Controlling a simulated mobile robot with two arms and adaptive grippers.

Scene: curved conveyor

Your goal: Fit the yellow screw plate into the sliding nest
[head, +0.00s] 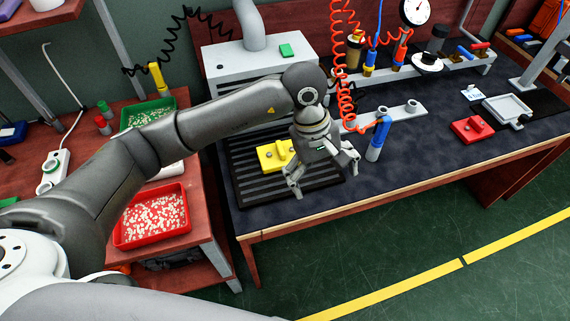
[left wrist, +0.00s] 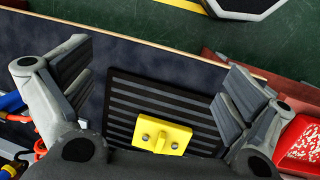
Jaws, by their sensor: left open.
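The yellow screw plate (head: 268,160) lies on a black ribbed mat (head: 240,185) at the left of the bench. My left gripper (head: 322,180) is open and empty above the mat, just right of the plate in the head view. In the left wrist view the plate is low between the spread fingers (left wrist: 155,85), touching neither. A grey square frame (head: 526,107), which looks like the sliding nest, sits on a black strip at the bench's right. My right gripper is not seen.
A red plate (head: 465,131) lies left of the grey frame. A blue-handled tool (head: 377,140) stands right of my gripper, below a red coiled hose (head: 340,60). A grey machine box (head: 245,65) stands behind the mat. A red bin (head: 120,240) of small parts is at left.

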